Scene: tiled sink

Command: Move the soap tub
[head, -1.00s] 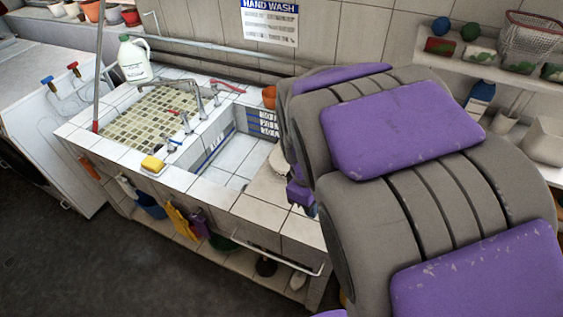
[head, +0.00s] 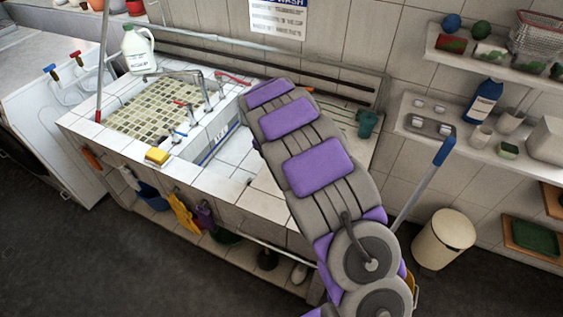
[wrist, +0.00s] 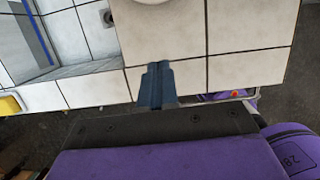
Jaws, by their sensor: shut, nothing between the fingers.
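A white round thing (wrist: 152,2), perhaps the soap tub, is cut off by the top edge of the wrist view. It stands on the tiled counter (wrist: 230,30) beside the basin; I cannot tell its full shape. In the head view my arm hides that spot. My gripper (wrist: 158,68) is shut and empty in the wrist view. Its dark fingers appear over the counter's front edge, below the white thing in the picture and apart from it. In the head view the gripper is hidden behind my arm.
The sink basin (head: 215,165) lies left of my arm, with a yellow sponge (head: 157,156) on the front rim. A white jug (head: 138,48) stands at the back left. A teal cup (head: 367,123) is right of my arm. A bin (head: 443,240) stands on the floor.

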